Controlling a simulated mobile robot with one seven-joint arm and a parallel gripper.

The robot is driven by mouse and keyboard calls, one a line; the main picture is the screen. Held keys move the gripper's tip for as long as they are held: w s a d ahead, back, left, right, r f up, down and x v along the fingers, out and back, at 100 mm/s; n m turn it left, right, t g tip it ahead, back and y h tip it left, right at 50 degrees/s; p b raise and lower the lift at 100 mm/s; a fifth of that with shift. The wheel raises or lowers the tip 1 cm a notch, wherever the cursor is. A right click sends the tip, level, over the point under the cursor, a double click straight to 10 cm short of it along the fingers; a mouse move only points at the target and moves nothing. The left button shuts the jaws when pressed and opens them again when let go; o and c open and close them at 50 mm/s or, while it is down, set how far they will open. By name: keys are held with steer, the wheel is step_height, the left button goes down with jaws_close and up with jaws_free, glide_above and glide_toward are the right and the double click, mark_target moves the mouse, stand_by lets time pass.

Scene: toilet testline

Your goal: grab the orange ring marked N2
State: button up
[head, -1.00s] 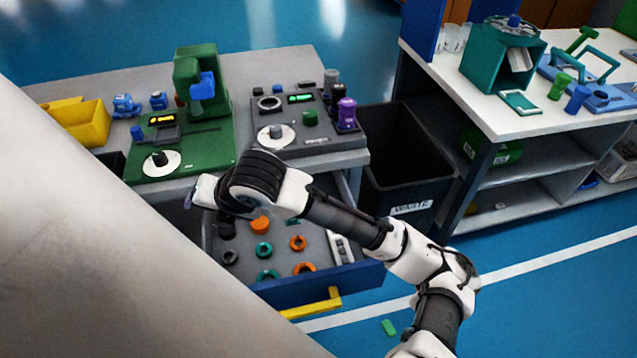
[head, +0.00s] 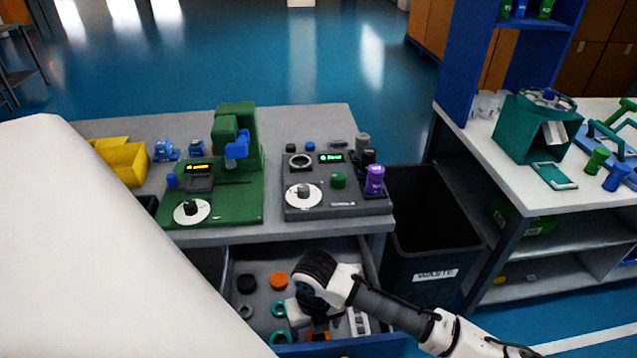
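The open drawer (head: 377,346) under the bench holds several rings and round parts. An orange part (head: 279,281) lies toward its back, left of my arm. An orange ring (head: 318,336) near the drawer front is mostly covered by my arm. I cannot read an N2 mark on either. My gripper (head: 298,314) is low over the middle of the drawer, beneath the black wrist joint. Its fingers are hidden, so I cannot tell whether they are open or touch anything.
Teal rings (head: 279,309) and a black ring (head: 246,283) lie at the drawer's left. A green machine (head: 235,150) and a grey control box (head: 325,185) stand on the bench above. A black waste bin (head: 432,240) is just right of the drawer.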

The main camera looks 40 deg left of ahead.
steer(key=f, duration=0.1)
steer(key=f+p, duration=0.1)
steer(key=f, duration=0.3)
steer(key=shift+w, duration=0.4)
steer(key=c, duration=1)
steer(key=shift+r, duration=0.1)
steer(key=shift+c, duration=0.2)
